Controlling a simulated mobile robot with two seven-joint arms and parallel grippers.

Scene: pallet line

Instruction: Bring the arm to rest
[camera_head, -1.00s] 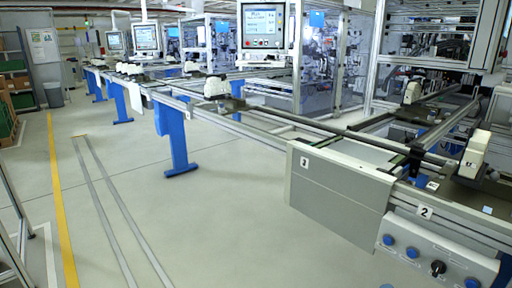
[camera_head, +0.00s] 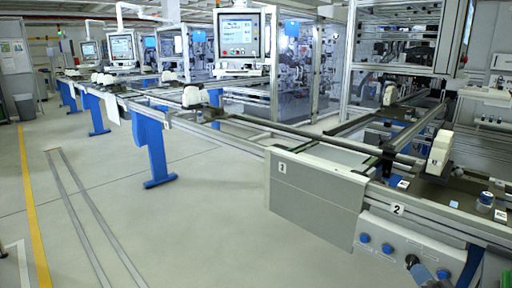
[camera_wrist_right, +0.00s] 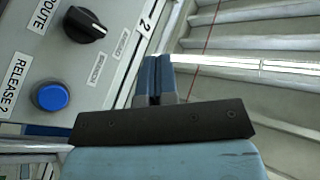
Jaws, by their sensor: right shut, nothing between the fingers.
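My right gripper (camera_head: 422,270) shows small at the bottom right of the head view, in front of the control panel (camera_head: 390,240). The right wrist view shows its two blue fingers (camera_wrist_right: 153,75) side by side, shut and empty, pointing past the panel's edge. The black selector knob (camera_wrist_right: 84,24) and the blue RELEASE 2 button (camera_wrist_right: 50,97) lie to their left in that view, apart from the fingers. My left gripper is not in view.
The conveyor line (camera_head: 250,125) runs from the right front to the far left, with a grey box (camera_head: 315,195) numbered at its side. Monitors (camera_head: 240,35) and glazed machine cells stand behind it.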

